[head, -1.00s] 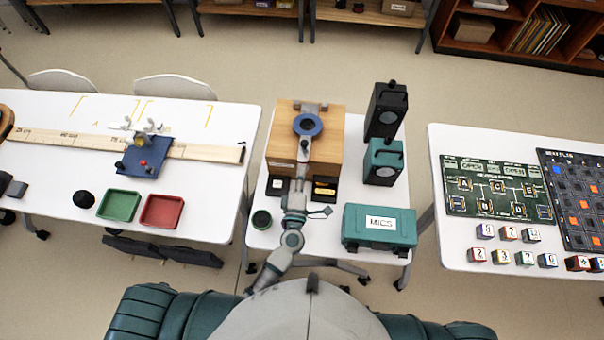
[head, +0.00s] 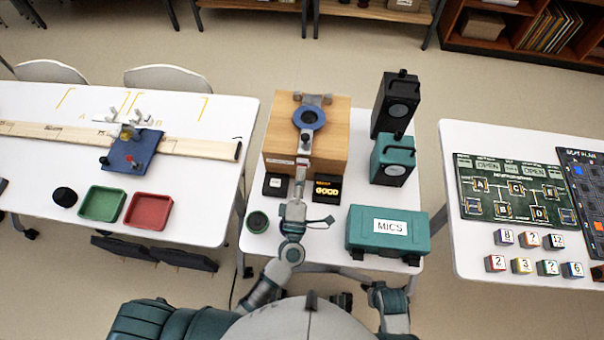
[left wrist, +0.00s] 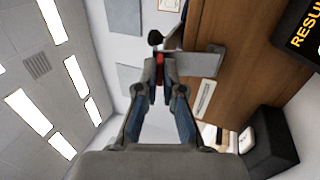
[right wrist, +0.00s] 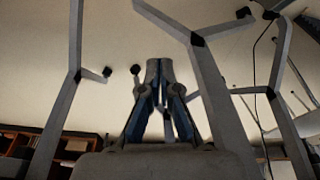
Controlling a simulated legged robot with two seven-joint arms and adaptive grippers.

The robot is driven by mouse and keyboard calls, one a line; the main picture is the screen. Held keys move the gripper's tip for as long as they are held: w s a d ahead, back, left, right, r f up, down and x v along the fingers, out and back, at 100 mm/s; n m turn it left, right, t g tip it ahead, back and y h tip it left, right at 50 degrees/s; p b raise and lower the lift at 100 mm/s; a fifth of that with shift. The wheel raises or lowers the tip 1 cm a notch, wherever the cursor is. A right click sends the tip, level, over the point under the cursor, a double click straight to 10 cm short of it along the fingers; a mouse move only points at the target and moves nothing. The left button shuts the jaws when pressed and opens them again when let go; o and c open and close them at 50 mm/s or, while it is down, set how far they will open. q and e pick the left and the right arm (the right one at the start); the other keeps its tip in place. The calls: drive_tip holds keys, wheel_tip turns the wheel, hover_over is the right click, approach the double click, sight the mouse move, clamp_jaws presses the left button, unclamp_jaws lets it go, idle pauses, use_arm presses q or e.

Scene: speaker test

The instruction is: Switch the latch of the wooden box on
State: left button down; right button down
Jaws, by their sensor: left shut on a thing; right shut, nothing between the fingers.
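The wooden box (head: 277,150) stands on the middle table, with a blue ring (head: 309,117) and metal fittings on top. My left gripper (head: 303,166) is at the box's front face. In the left wrist view its fingers (left wrist: 160,66) are shut on a small red piece (left wrist: 160,58) beside a grey metal plate (left wrist: 198,64) on the wooden face (left wrist: 245,50). The red piece appears to be part of the latch, mostly hidden by the fingers. My right gripper (right wrist: 160,68) is shut and empty, low among table legs; the head view shows only its arm at the lower right.
Small black display boxes, one reading "GOOD" (head: 327,190), stand close in front of the box. A teal MICS case (head: 388,232) and two speakers (head: 394,160) are to the right. A dark round cup (head: 258,221) is at front left. Grey table legs (right wrist: 205,75) surround my right gripper.

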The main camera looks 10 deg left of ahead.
wheel_tip(320, 180, up, 2)
drive_tip(key=shift+s+r, duration=0.1)
